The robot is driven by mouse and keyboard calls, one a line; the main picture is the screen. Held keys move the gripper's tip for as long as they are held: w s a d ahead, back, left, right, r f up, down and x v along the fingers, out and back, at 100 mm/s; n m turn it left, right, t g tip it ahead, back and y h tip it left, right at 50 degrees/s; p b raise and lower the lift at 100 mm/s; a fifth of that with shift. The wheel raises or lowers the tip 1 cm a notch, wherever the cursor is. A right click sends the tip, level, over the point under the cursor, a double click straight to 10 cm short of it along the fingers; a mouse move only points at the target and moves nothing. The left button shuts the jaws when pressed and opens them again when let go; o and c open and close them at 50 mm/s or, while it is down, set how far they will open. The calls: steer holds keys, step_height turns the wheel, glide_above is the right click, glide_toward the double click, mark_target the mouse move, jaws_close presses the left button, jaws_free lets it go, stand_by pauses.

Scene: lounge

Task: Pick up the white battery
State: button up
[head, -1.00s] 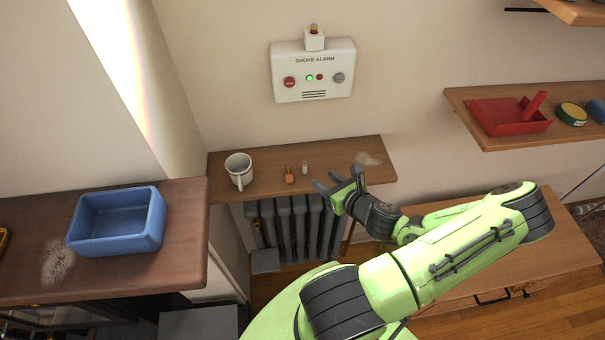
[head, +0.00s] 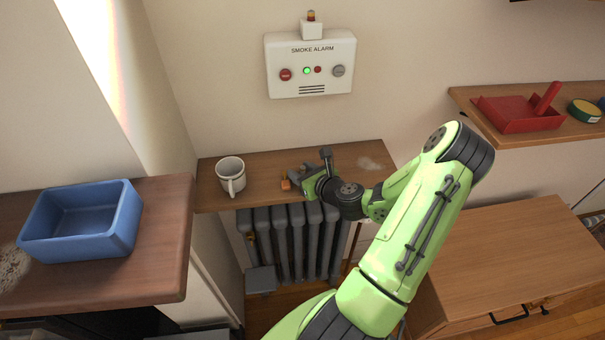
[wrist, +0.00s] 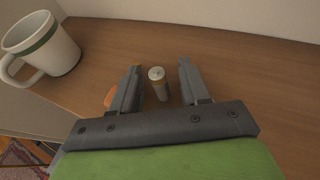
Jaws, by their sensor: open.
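The white battery (wrist: 159,84) stands upright on the wooden shelf in the wrist view, with a tan top rim. It lies between the two open fingers of my gripper (wrist: 160,78), with a gap on each side and nothing held. In the head view my gripper (head: 306,174) is low over the shelf, and it hides the battery there.
A white mug (head: 231,175) stands left on the shelf (head: 262,170); it also shows in the wrist view (wrist: 42,48). A small orange object (head: 286,184) sits beside my gripper, partly hidden behind the left finger in the wrist view. The wall is behind; a radiator (head: 290,240) is below.

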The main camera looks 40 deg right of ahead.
mark_target(303, 167)
steer(key=shift+s, duration=0.15)
steer(key=shift+c, duration=0.3)
jaws_close()
step_height(303, 167, up, 10)
steer(key=p, duration=0.4)
